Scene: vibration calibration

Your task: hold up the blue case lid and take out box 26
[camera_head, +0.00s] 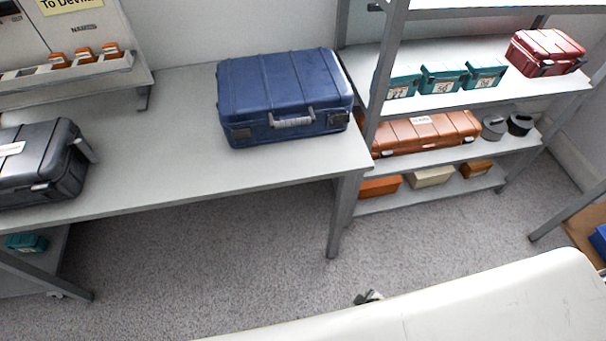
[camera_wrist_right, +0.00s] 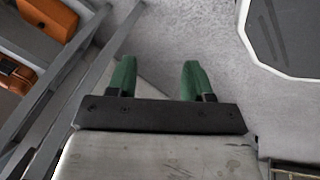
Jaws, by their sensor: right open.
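The blue case (camera_head: 284,94) stands on the right part of the grey table in the head view. Its lid is closed and its handle (camera_head: 292,122) faces me. Box 26 is not visible; the inside of the case is hidden. My right gripper (camera_wrist_right: 155,78) shows in the right wrist view with its two green fingers apart and nothing between them, with grey floor beyond. It is away from the blue case. My left gripper is not in view.
A black case (camera_head: 38,165) stands on the table (camera_head: 180,165) at the left. Right of the table, a shelf rack (camera_head: 440,157) holds teal boxes (camera_head: 442,78), a red case (camera_head: 545,53) and an orange case (camera_head: 425,132). Table space between the two cases is clear.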

